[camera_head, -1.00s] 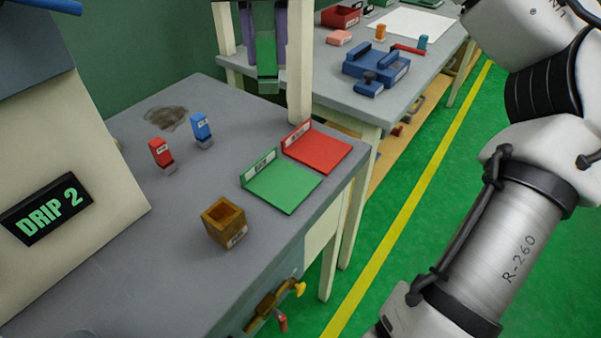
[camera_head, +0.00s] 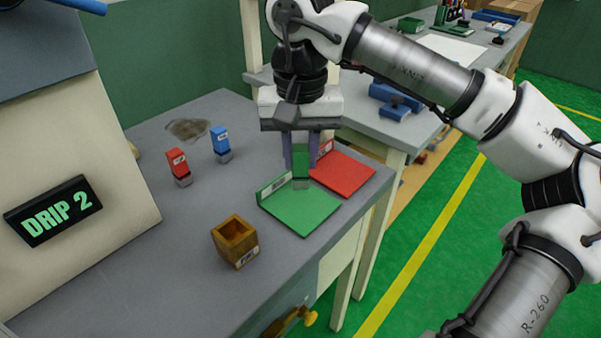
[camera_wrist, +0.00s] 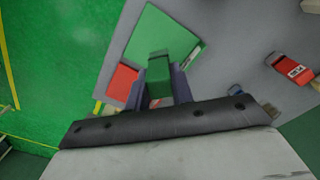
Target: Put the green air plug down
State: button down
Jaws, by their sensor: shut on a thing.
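The green air plug (camera_head: 301,162) is upright between the purple fingers of my gripper (camera_head: 301,158), which is shut on it. Its grey lower end is over the back part of the green tray (camera_head: 308,213), near the tray's raised label wall. I cannot tell whether the plug touches the tray. In the wrist view the plug (camera_wrist: 158,78) shows between the fingers of my gripper (camera_wrist: 160,85), overlapping the near edge of the green tray (camera_wrist: 152,32). No other thing lies on the green tray.
A red tray (camera_head: 348,176) adjoins the green one. A red plug (camera_head: 177,161) and a blue plug (camera_head: 220,138) stand on the grey bench to the left. A brown open box (camera_head: 236,243) stands in front. A dark stain (camera_head: 188,128) lies behind the plugs.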

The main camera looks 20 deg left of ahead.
aim_at(301, 175)
jog(key=shift+f, duration=2.2)
jog(key=shift+f, duration=0.1)
jog(key=shift+f, duration=0.15)
jog(key=c, duration=1.2)
grip_release()
notch_tip(301, 175, up, 13)
jog(key=shift+f, duration=0.2)
